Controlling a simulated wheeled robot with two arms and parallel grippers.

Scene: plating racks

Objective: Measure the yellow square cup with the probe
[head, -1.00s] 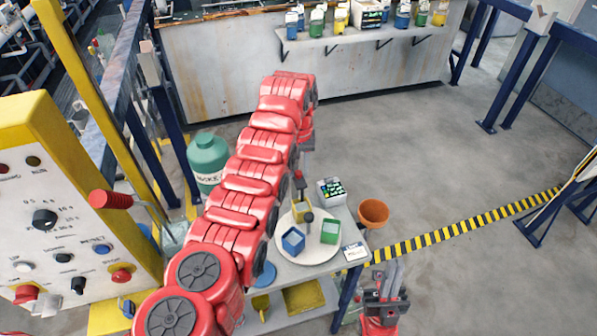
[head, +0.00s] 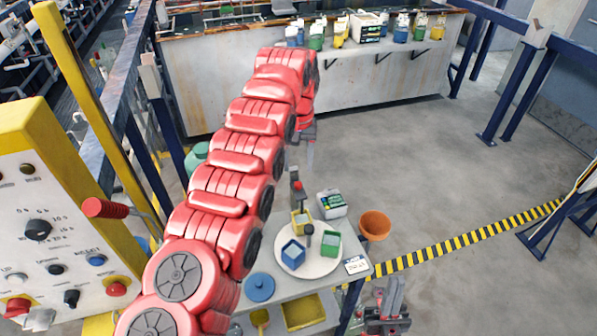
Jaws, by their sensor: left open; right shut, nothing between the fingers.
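The yellow square cup (head: 300,219) stands on a round white plate (head: 328,268) on the small table. A blue square cup (head: 292,252) and a green one (head: 329,244) share the plate. A dark round-headed piece on a stem (head: 309,230) stands between the cups; I cannot tell whether it is the probe. My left gripper (head: 297,193), at the end of the red arm, is above and just behind the yellow cup, open and apparently empty. My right gripper (head: 393,292) is low at the bottom, right of the table, shut and empty.
A white box (head: 331,203) sits behind the plate and a small white card (head: 355,265) at the table's right edge. An orange pot (head: 375,225) is right of the table. A blue round lid (head: 260,287) lies at its left. Open floor is to the right.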

